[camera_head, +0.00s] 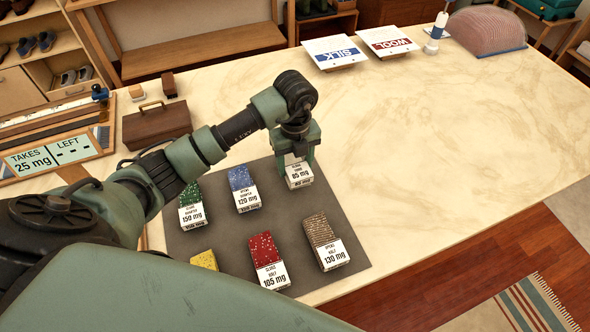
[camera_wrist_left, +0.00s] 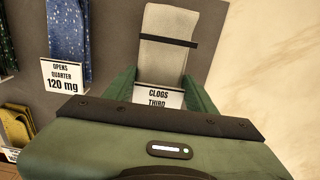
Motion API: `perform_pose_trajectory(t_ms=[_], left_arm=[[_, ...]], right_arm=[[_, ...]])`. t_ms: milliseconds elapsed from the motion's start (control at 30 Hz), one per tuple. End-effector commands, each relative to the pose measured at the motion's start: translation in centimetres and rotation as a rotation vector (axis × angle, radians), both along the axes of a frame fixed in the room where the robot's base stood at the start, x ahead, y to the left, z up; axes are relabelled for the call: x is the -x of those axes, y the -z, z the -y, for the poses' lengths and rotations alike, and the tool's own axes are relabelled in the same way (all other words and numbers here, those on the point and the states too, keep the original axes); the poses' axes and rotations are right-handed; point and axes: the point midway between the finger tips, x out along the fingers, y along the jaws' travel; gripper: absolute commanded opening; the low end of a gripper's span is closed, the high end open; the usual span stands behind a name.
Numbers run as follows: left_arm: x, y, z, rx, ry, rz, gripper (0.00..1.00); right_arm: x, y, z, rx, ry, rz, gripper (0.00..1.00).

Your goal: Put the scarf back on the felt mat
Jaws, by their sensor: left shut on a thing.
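The grey felt mat (camera_head: 285,213) lies on the pale counter. My left gripper (camera_head: 297,163) points down over the mat's far right corner and is shut on a pale grey folded scarf with a black band. In the left wrist view the scarf (camera_wrist_left: 165,57) lies between the two green fingers (camera_wrist_left: 160,92). Its white label (camera_head: 299,177) reads 85 mg; most of its cloth is hidden by the gripper in the head view. The scarf is over the mat; I cannot tell whether it touches it. My right gripper is not in view.
Several labelled folded cloths share the mat: green (camera_head: 190,194), blue (camera_head: 240,178), yellow (camera_head: 205,260), red (camera_head: 264,249) and brown (camera_head: 318,230). SILK (camera_head: 335,52) and WOOL (camera_head: 388,41) signs stand at the back. The counter's right side is clear.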

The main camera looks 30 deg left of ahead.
Motion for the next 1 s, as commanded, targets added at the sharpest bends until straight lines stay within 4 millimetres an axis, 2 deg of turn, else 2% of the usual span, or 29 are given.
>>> perform_pose_trajectory(t_ms=[100, 233, 633, 667, 700, 733, 1000], left_arm=[[0.2, 2.0, 0.1, 0.001, -0.001, -0.006, 0.07], [0.1, 3.3, 0.0, 0.000, 0.001, -0.004, 0.07], [0.1, 3.9, 0.0, -0.001, 0.001, -0.002, 0.07], [0.1, 3.8, 0.0, -0.001, 0.001, -0.002, 0.64], [0.1, 3.8, 0.0, -0.001, 0.001, -0.002, 0.75], [0.1, 3.8, 0.0, -0.001, 0.001, -0.002, 0.77], [0.1, 3.7, 0.0, -0.001, 0.001, -0.002, 0.77]], right_arm=[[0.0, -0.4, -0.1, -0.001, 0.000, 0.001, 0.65], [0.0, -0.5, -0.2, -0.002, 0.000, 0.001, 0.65], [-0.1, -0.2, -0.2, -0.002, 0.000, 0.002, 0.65], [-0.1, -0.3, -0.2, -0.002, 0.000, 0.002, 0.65], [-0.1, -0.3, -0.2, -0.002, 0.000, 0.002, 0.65], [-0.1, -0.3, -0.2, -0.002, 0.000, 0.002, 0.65], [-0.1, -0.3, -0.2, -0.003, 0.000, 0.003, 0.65]])
